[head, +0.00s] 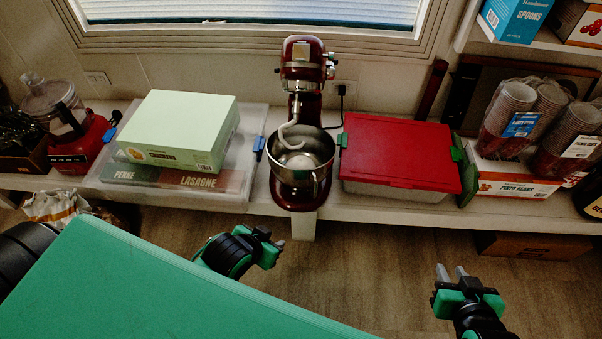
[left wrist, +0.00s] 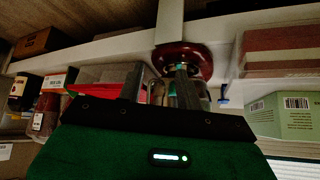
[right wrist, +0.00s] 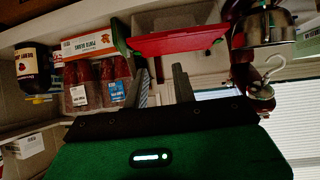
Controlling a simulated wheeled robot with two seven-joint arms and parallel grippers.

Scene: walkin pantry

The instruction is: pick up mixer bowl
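The mixer bowl (head: 303,172) is a shiny silver bowl on a dark red stand mixer (head: 303,62), upright on the counter, with a pale hook hanging into it. In the right wrist view the bowl (right wrist: 270,27) appears inverted at the upper right. In the left wrist view the red mixer base (left wrist: 190,55) shows beyond my fingers, with the bowl partly hidden. My left gripper (head: 273,238) is open and empty, in front of and below the counter edge, slightly left of the bowl. My right gripper (head: 451,272) is open and empty, further right and away from the bowl.
A red-lidded box (head: 400,150) stands right of the mixer. A clear bin (head: 180,192) with a pale green box (head: 180,128) stands left. A red food processor (head: 75,135) is far left; stacked cups (head: 508,110) are far right. Floor lies open before the counter (head: 385,207).

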